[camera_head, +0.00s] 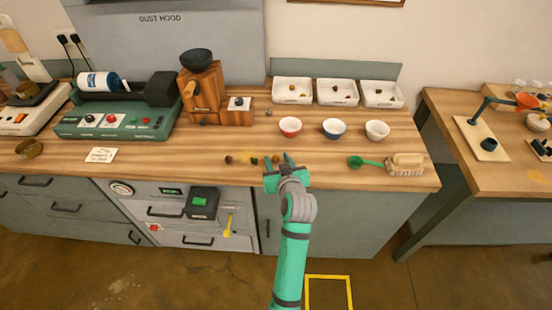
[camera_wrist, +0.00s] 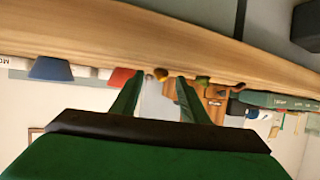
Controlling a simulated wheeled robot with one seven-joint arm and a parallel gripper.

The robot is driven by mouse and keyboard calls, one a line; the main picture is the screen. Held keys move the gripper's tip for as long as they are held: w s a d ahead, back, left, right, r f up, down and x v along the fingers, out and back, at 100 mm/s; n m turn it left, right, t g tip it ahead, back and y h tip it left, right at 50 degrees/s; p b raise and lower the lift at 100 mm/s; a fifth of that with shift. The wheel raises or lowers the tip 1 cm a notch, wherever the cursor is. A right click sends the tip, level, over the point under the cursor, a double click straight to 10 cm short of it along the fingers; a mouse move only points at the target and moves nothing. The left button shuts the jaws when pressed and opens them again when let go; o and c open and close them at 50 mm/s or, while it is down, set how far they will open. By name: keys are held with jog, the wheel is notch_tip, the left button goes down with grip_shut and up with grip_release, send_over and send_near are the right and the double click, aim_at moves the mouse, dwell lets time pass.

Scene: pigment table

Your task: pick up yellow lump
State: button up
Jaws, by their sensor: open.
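The yellow lump (camera_head: 276,158) is a small piece on the wooden table near its front edge, at the right end of a short row of lumps. In the wrist view, which is upside down, the yellow lump (camera_wrist: 160,73) shows beyond and between the two fingertips. My gripper (camera_head: 278,159) is open and empty at the front of the table, its fingers pointing at the lump. In the wrist view my gripper (camera_wrist: 158,79) has a clear gap between its green fingers. The head view is too small to tell whether a finger touches the lump.
Darker lumps (camera_head: 230,159) lie left of the yellow one. Behind stand a red bowl (camera_head: 289,127), a blue bowl (camera_head: 334,129) and a white bowl (camera_head: 377,131). A green scoop (camera_head: 364,162) and a brush (camera_head: 406,164) lie right. A wooden mill (camera_head: 203,95) stands back left.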

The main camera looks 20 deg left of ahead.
jog(key=shift+c, duration=0.6)
grip_shut()
jog(key=shift+r, duration=0.1)
